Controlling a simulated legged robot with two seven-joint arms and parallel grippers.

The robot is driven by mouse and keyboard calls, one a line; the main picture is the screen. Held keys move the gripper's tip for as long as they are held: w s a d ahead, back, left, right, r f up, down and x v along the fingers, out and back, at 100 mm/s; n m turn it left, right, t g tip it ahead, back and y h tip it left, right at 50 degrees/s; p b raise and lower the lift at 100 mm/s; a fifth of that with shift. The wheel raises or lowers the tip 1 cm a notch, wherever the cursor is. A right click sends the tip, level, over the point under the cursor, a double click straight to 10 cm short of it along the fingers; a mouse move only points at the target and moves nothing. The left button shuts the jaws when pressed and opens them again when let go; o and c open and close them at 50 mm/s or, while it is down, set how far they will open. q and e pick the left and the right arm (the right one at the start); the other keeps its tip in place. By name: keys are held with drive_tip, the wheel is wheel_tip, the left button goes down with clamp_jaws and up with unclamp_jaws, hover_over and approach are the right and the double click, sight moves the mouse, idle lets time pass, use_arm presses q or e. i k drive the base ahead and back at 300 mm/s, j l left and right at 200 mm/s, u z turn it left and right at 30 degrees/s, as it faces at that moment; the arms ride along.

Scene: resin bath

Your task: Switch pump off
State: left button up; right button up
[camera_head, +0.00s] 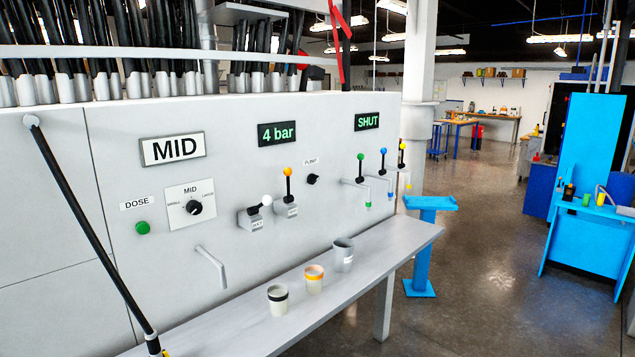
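The pump switch (312,179) is a small black rotary knob on the light grey panel (230,215), just below a small white label (311,161) that appears to read PUMP. It is too small to tell which way the knob points. A dark display (277,133) above and left of it shows "4 bar" in green. Neither of my grippers can be made out in the head view, and nothing is seen touching the knob.
An orange-topped lever (287,185) and a white-knobbed lever (260,205) sit left of the switch. Several coloured taps stand to its right. A shelf (375,255) below holds three cups. A black bar (95,240) slants across the left.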

sight(312, 179)
drive_tip(key=i+l, duration=0.4)
drive_tip(key=i+l+z, duration=0.1)
drive_tip(key=i+l, duration=0.3)
drive_tip(key=i, duration=0.25)
drive_tip(key=i+l, duration=0.35)
drive_tip(key=i, duration=0.15)
drive_tip(key=i+l, duration=0.35)
drive_tip(key=i, duration=0.2)
drive_tip(key=l+z, duration=0.05)
